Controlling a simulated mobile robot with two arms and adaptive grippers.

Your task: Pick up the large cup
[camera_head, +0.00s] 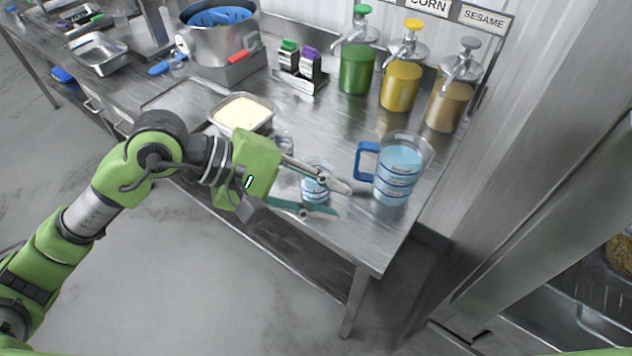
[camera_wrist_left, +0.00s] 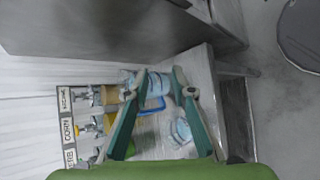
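The large cup (camera_head: 402,158) is a clear pitcher with a blue handle on its left side. It stands upright near the table's right end and holds bluish contents. My left gripper (camera_head: 343,201) is open and empty, its fingertips pointing right, left of and apart from the large cup. A smaller clear cup (camera_head: 316,183) stands behind the fingers and is partly hidden by them. In the left wrist view, the large cup's blue handle (camera_wrist_left: 154,104) shows between the two open fingers of the left gripper (camera_wrist_left: 160,72). My right gripper is in neither view.
The steel table (camera_head: 345,250) has a bare front corner. Green, yellow and tan pump dispensers (camera_head: 400,88) stand behind the cup. A tray of pale food (camera_head: 243,113) lies behind my left arm. A large pot (camera_head: 215,40) stands at the back. A metal upright is at the right.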

